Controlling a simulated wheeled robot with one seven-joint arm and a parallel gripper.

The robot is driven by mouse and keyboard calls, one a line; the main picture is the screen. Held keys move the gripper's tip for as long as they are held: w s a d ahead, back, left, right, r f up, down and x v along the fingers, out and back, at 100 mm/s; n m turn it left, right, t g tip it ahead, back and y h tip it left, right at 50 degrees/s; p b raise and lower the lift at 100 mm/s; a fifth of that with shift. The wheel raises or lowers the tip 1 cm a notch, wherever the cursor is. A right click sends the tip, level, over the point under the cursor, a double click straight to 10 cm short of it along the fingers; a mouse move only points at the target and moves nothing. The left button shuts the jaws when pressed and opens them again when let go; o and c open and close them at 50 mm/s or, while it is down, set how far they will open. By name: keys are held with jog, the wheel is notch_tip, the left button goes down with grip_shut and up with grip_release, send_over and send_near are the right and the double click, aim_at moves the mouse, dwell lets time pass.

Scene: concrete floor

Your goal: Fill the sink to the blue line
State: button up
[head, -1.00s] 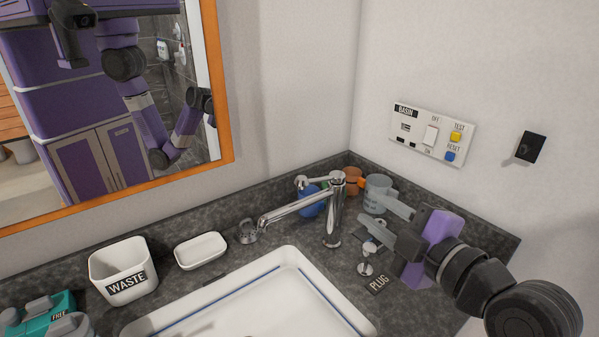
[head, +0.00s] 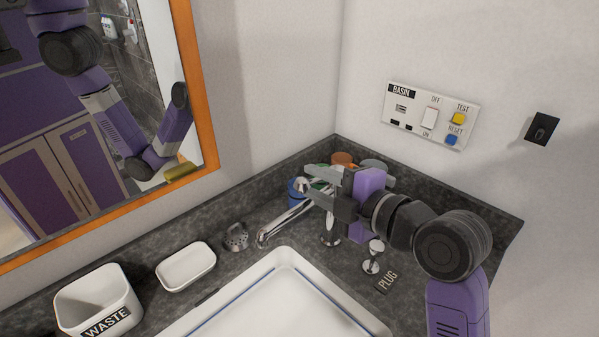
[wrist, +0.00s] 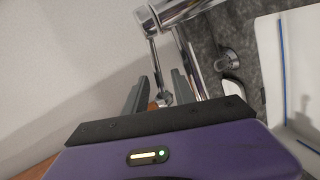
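The white sink (head: 342,300) is set in the dark counter, cut off by the lower picture edge. A blue line (head: 238,296) runs along its inner wall; I see no clear water surface. The chrome tap's spout (head: 284,224) points left above the sink's back rim, with no visible stream. My gripper (head: 318,188) is at the tap's top and hides much of its body. In the wrist view its fingers (wrist: 158,92) are apart, with a thin chrome lever (wrist: 155,70) showing between them; contact is unclear. The plug knob (head: 374,258) stands beside the PLUG label (head: 386,280).
A soap dish (head: 186,267), a metal drain-like piece (head: 236,237) and a WASTE bin (head: 98,298) stand left of the tap. A blue item (head: 295,190) and an orange-brown item (head: 342,158) are behind it. The BASIN switch panel (head: 430,114) is on the right wall. A mirror hangs left.

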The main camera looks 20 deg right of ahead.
jog(key=shift+p+x, duration=0.35)
jog(key=shift+x, duration=1.8)
jog(key=shift+c, duration=0.2)
grip_shut()
